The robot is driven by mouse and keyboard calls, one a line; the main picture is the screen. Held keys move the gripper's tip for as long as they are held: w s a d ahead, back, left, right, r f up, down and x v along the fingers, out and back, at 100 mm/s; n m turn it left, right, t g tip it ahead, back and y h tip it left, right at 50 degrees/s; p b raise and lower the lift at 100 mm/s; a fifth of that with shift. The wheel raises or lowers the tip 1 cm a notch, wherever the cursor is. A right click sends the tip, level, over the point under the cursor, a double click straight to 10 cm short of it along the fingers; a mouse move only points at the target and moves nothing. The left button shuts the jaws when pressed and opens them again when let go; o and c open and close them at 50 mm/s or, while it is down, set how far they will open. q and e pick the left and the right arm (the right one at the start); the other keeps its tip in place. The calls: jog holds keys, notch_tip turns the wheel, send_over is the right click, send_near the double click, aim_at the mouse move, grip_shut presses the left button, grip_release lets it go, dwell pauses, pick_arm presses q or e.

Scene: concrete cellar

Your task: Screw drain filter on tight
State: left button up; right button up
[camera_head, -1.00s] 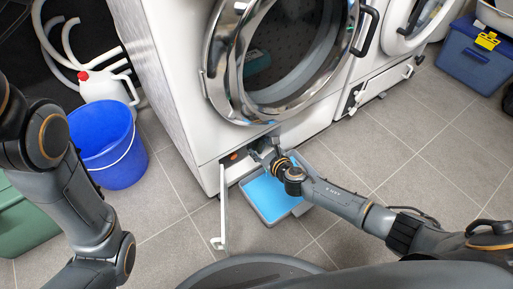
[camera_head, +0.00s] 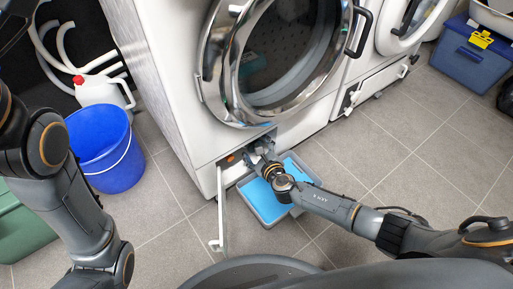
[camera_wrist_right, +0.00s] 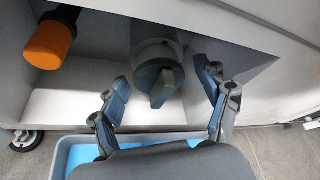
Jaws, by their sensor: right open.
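The drain filter (camera_wrist_right: 158,86) is a dark grey cap with a raised grip bar, sitting in a round grey housing inside the washer's low opening in the right wrist view. The bar stands tilted. My right gripper (camera_wrist_right: 165,98) is open, with one finger on each side of the filter and a gap to both. In the head view my right gripper (camera_head: 262,158) reaches into the opening at the washer's lower front; the filter is hidden there. My left arm shows at the left, but its gripper is out of view.
A grey tray with blue inside (camera_head: 262,208) lies on the floor under the opening. The open white flap (camera_head: 220,210) stands left of it. An orange knob (camera_wrist_right: 48,46) is left of the filter. A blue bucket (camera_head: 105,150) stands at the left.

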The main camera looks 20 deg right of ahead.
jog(key=v, duration=1.2)
